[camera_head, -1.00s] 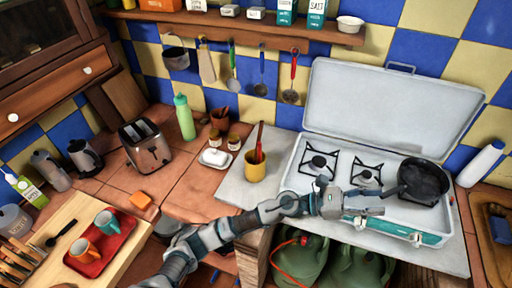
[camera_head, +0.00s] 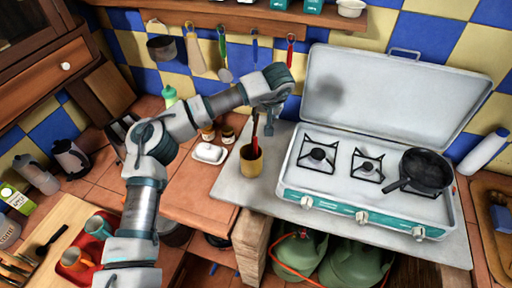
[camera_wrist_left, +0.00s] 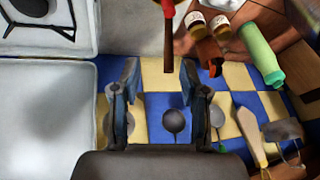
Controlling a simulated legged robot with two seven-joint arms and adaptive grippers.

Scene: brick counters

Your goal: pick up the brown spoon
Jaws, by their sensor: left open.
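The brown spoon (camera_head: 255,122) stands in the yellow cup (camera_head: 251,162), with its dark reddish-brown handle up. Its lower end is hidden in the cup. Another, brighter red utensil is close beside it. My left gripper (camera_head: 268,116) is near the upper part of the handle, slightly to its right. In the left wrist view both fingers (camera_wrist_left: 159,72) are spread apart with nothing between them. There the brown handle (camera_wrist_left: 168,42) hangs just beyond the fingertips, roughly in line with the gap. My right gripper is not in view.
A white camping stove (camera_head: 355,180) with a black pan (camera_head: 427,170) stands right of the cup. A butter dish (camera_head: 209,153) and small jars are to its left. Several utensils hang on the tiled wall behind (camera_head: 291,52). A red tray (camera_head: 87,247) sits at lower left.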

